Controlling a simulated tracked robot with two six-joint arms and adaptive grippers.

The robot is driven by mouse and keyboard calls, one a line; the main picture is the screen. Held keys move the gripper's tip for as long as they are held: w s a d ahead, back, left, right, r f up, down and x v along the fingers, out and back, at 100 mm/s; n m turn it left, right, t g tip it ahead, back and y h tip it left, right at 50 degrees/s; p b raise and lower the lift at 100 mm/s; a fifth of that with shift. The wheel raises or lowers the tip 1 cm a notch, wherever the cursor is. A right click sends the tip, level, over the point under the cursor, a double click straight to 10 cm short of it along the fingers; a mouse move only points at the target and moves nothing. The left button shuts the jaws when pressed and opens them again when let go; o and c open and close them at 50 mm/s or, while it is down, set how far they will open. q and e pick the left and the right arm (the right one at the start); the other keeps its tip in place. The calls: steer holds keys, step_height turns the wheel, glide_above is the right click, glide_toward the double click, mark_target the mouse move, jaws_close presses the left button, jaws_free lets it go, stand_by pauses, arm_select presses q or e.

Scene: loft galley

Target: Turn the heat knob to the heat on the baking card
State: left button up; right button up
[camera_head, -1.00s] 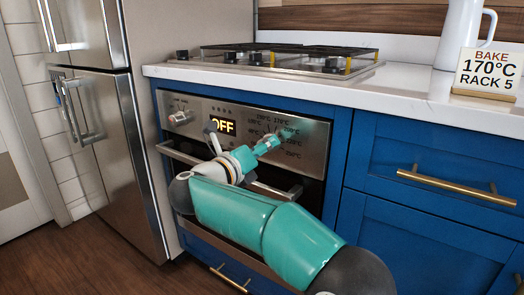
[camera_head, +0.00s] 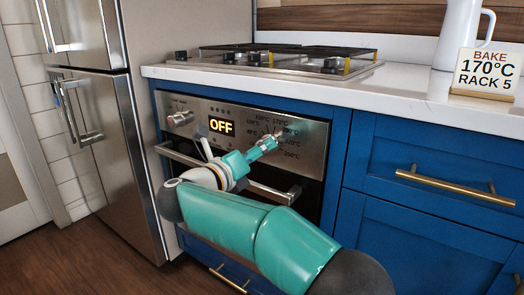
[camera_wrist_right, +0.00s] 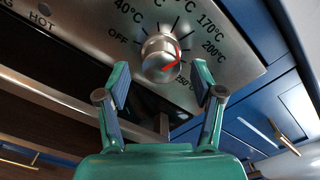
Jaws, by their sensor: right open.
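The heat knob (camera_wrist_right: 160,57) is a round metal knob with a red mark, on the steel oven panel. In the wrist view temperature labels ring it, with OFF at its left and 170°C and 200°C at its upper right. My right gripper (camera_wrist_right: 160,83) is open, its teal fingers on either side below the knob, with nothing between the tips. In the head view my right gripper (camera_head: 271,142) largely hides the knob. The oven display (camera_head: 221,127) reads OFF. The baking card (camera_head: 487,70) reads BAKE 170°C RACK 5. My left gripper is not in view.
A second knob (camera_head: 180,118) is at the panel's left. The oven door handle (camera_head: 275,193) runs below my right gripper. A hob (camera_head: 275,65) and a white jug (camera_head: 459,35) stand on the white counter (camera_head: 410,95). A steel fridge (camera_head: 120,180) stands at left.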

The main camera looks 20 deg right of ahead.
steer(key=v, duration=0.9)
steer(key=shift+s+a, duration=0.3)
steer(key=shift+f, duration=0.15)
